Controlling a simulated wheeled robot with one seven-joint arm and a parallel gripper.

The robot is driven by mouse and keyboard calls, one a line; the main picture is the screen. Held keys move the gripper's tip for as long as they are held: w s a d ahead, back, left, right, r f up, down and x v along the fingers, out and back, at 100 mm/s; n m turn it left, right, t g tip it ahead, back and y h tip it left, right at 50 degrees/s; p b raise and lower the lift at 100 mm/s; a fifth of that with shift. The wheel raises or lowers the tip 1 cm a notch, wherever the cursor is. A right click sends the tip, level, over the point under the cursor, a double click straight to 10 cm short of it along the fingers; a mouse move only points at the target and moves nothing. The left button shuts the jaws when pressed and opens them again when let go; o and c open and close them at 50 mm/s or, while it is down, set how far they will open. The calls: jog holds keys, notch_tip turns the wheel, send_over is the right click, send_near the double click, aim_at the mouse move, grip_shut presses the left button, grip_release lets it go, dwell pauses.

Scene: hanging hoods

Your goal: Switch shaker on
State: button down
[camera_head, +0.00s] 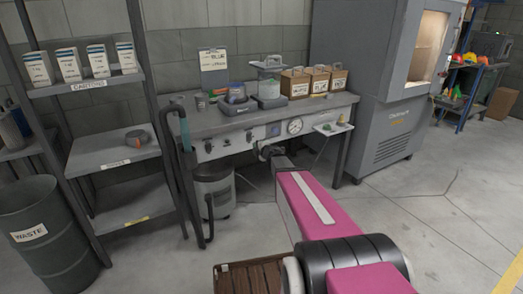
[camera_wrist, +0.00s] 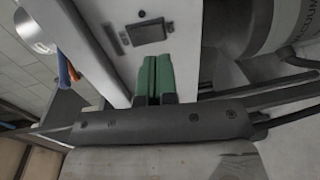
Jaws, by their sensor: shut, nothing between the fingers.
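My gripper (camera_wrist: 153,78) shows green fingers, closed together and empty. In the wrist view they lie just below a dark rectangular switch (camera_wrist: 147,32) on a pale panel (camera_wrist: 95,42). I cannot tell whether they touch it. In the head view my arm's end is low in front of the bench.
A grey cylinder with partly visible lettering (camera_wrist: 282,22) is close by on the right in the wrist view. Small boxes (camera_head: 318,80) stand on the bench. A bin (camera_head: 213,190) is below it, a shelf rack (camera_head: 112,152) to the left and a tall cabinet (camera_head: 378,70) to the right.

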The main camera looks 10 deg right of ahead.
jog(key=x, duration=0.5)
jog(key=shift+w, duration=0.3)
jog(key=shift+w+a, duration=0.1)
jog(key=shift+w, duration=0.05)
send_near(250, 141)
jog(key=s+d+f, duration=0.2)
jog(key=s+f, duration=0.1)
jog(key=s, duration=0.3)
jog(key=shift+w+a+r, duration=0.1)
jog(key=shift+r, duration=0.05)
dwell(0.4)
